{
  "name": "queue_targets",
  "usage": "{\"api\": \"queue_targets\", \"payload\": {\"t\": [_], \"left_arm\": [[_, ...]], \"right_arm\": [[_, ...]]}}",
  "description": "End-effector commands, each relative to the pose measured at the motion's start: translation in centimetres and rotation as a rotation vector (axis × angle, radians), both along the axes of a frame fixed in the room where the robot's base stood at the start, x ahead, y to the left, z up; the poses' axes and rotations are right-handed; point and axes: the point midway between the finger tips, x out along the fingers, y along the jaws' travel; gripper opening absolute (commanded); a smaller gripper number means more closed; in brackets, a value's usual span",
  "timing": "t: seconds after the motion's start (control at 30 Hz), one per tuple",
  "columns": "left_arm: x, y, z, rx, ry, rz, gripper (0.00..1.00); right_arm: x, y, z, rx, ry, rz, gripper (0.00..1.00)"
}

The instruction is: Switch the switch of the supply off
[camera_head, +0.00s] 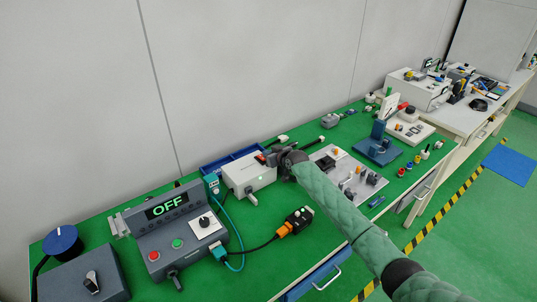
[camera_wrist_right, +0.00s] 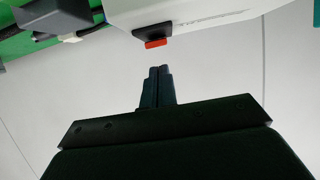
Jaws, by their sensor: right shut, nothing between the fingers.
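A bit of red also shows by my gripper in the head view. My right gripper (camera_wrist_right: 160,70) is shut and empty. Its fingertips point at the red switch with a small gap visible between them. In the head view my right gripper (camera_head: 272,158) is at the supply's right end, partly hiding it. My left gripper is not in view.
A grey control box (camera_head: 180,240) with a display reading OFF, buttons and a knob stands at left. A blue tray (camera_head: 222,161) lies behind the supply. An orange-black connector (camera_head: 296,222) and cables lie in front. A grey plate with parts (camera_head: 345,170) is at right.

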Motion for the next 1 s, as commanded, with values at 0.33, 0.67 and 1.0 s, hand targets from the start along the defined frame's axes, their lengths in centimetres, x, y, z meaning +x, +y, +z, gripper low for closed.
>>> {"api": "queue_targets", "payload": {"t": [0.33,0.67,1.0], "left_arm": [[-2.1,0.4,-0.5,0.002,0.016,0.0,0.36],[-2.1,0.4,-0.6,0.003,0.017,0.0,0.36],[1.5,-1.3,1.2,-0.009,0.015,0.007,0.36]], "right_arm": [[-0.2,-0.2,-1.6,0.0,0.0,0.0,0.0],[-0.2,-0.2,-1.7,0.001,-0.002,0.0,0.0],[-0.3,-0.2,-2.6,0.027,-0.039,0.0,0.0]]}}
